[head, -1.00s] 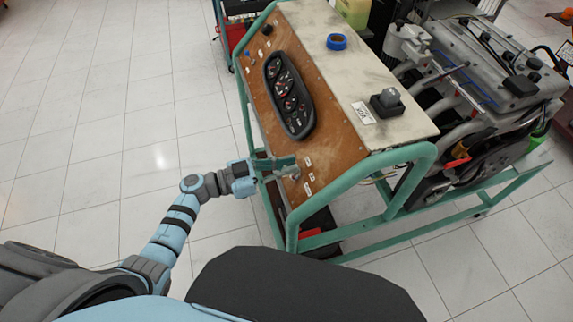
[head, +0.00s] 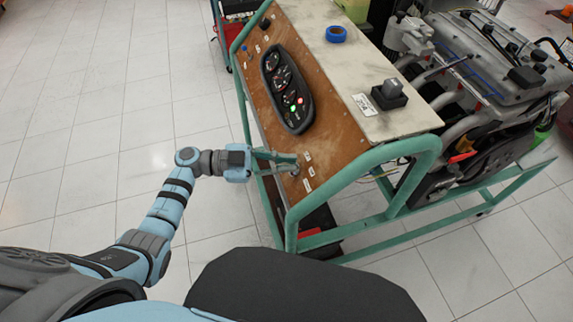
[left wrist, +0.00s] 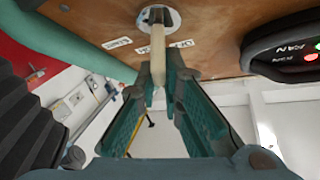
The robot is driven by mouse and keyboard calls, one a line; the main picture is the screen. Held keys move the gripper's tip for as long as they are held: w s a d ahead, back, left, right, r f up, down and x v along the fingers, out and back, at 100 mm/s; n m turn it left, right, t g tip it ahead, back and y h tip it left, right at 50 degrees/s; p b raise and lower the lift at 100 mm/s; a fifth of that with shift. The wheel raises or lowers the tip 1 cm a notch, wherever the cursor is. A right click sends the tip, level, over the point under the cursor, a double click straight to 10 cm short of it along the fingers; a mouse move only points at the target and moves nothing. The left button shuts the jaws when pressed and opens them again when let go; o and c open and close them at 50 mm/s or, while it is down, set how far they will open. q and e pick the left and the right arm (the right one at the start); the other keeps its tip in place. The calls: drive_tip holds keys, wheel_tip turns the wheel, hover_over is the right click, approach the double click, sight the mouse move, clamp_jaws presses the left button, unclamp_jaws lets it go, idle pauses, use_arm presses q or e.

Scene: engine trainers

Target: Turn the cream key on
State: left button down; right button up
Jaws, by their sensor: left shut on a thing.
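The cream key (left wrist: 158,50) sits in a round metal lock (left wrist: 158,17) on the brown wooden panel, with small white labels around it in the left wrist view. My left gripper (left wrist: 163,85) is shut on the key's outer end. In the head view my left gripper (head: 293,160) reaches the lower part of the panel (head: 327,155), and the key is mostly hidden by its fingers. The black gauge cluster (head: 286,90) shows a lit red and a lit green lamp; these also show in the left wrist view (left wrist: 290,52). My right gripper is not in view.
The green tube frame (head: 425,150) of the trainer surrounds the panel. On its pale top are a blue tape roll (head: 336,34) and a black box with a grey knob (head: 389,95). An engine (head: 490,80) stands behind. The floor at left is clear.

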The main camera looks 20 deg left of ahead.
use_arm(q)
drive_tip(key=shift+s+f+m+g+b, duration=0.15)
drive_tip(key=shift+m+g+b, duration=0.85)
drive_tip(key=shift+m+g, duration=0.65)
drive_tip(key=shift+m+t, duration=0.25)
drive_tip(key=shift+m, duration=0.1)
drive_tip(key=c, duration=1.7)
unclamp_jaws()
drive_tip(key=shift+a, duration=0.1)
drive_tip(key=a, duration=0.4)
drive_tip(key=s+a+r, duration=0.1)
drive_tip(key=a, duration=0.7)
drive_tip(key=shift+s+r, duration=0.2)
drive_tip(key=shift+r, duration=0.05)
